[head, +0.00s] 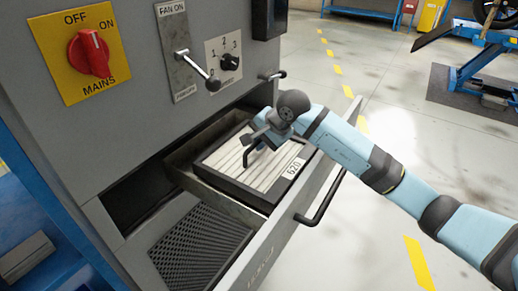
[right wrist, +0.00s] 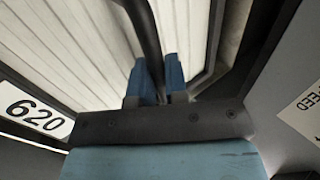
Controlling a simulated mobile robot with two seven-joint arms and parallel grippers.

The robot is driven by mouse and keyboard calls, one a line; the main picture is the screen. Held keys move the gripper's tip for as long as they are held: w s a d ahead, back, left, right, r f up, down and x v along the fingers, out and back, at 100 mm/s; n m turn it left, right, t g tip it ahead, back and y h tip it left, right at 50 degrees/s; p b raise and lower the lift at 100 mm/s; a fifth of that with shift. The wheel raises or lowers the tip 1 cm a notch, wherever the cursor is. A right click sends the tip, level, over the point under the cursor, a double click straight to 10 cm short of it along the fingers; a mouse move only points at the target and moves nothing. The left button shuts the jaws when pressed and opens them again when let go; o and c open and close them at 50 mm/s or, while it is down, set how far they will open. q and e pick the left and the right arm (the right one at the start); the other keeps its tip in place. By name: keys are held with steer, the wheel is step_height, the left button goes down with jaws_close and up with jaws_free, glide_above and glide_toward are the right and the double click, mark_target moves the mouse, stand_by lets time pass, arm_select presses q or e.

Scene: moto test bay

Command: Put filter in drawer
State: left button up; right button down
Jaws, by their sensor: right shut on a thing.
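The filter (head: 226,160) is a pale pleated panel in a dark frame with a "620" label. It lies in or just over the far part of the open drawer (head: 262,262); I cannot tell if it rests on the bottom. My right gripper (head: 262,138) is above the filter, shut on its dark bar handle. In the right wrist view, the blue fingertips (right wrist: 158,78) close on the handle, with the filter's pleats (right wrist: 75,45) behind it. The gripper hides part of the filter. My left gripper is not in view.
The grey cabinet has a red mains switch (head: 90,54), a fan lever (head: 196,68) and a speed knob (head: 230,62) above the drawer. A dark mesh (head: 200,248) shows in the drawer's near part. Another pale ribbed block (head: 26,256) is at lower left.

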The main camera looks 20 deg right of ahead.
step_height(320, 180, down, 2)
steer(key=shift+f, duration=0.1)
steer(key=c, duration=1.1)
jaws_free()
steer(key=shift+f, duration=0.1)
steer(key=shift+c, duration=0.2)
steer(key=shift+r, duration=0.2)
arm_select(q)
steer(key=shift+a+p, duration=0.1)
steer(key=shift+p, duration=0.45)
arm_select(e)
steer(key=shift+v, duration=5.95)
